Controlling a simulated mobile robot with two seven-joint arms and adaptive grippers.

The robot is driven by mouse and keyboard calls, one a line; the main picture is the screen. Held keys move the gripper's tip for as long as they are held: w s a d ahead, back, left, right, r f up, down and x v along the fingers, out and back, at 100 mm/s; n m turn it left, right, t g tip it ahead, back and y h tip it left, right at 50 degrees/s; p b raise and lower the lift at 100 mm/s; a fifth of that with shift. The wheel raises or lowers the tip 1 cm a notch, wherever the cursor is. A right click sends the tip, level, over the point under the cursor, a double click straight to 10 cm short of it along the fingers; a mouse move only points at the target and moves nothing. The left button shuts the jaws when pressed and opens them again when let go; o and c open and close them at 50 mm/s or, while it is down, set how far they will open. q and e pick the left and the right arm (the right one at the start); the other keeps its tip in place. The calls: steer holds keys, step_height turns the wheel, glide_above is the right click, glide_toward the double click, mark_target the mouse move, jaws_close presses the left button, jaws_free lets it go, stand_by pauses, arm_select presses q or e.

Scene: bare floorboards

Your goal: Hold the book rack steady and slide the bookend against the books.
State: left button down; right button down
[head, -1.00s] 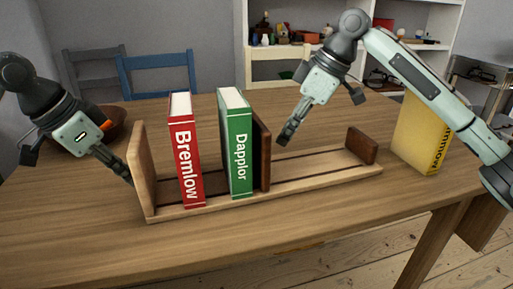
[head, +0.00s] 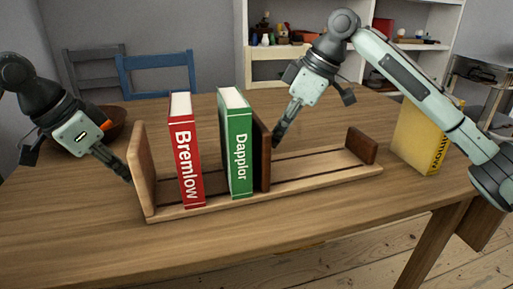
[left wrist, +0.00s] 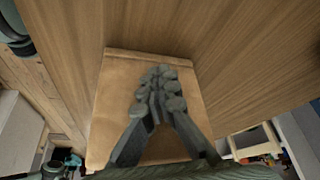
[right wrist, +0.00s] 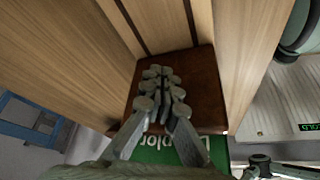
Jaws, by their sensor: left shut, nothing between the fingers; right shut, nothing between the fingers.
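The wooden book rack (head: 320,174) stands on the table, with a tall left end panel (head: 144,168) and a low right end block (head: 362,146). A red book (head: 186,150) and a green book (head: 236,143) stand in it, with a gap between them. The dark brown bookend (head: 262,155) stands just right of the green book; it also shows in the right wrist view (right wrist: 205,85). My left gripper (head: 129,181) is shut at the outer face of the left end panel. My right gripper (head: 277,143) is shut, its tips at the bookend's right side; contact is unclear.
A yellow book (head: 420,135) stands on the table right of the rack. A brown bowl (head: 98,130) is behind my left gripper. A blue chair (head: 155,75) and a shelf are behind the table. The table front is clear.

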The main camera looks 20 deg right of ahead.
mark_target(225, 154)
steer(key=shift+s+a, duration=0.1)
steer(key=shift+a, duration=2.65)
steer(key=shift+s+a, duration=0.1)
steer(key=shift+a, duration=1.95)
steer(key=shift+a, duration=1.65)
steer(key=shift+s+a, duration=0.1)
steer(key=shift+a, duration=0.25)
steer(key=shift+a, duration=0.4)
steer(key=shift+d, duration=0.1)
stand_by(0.4)
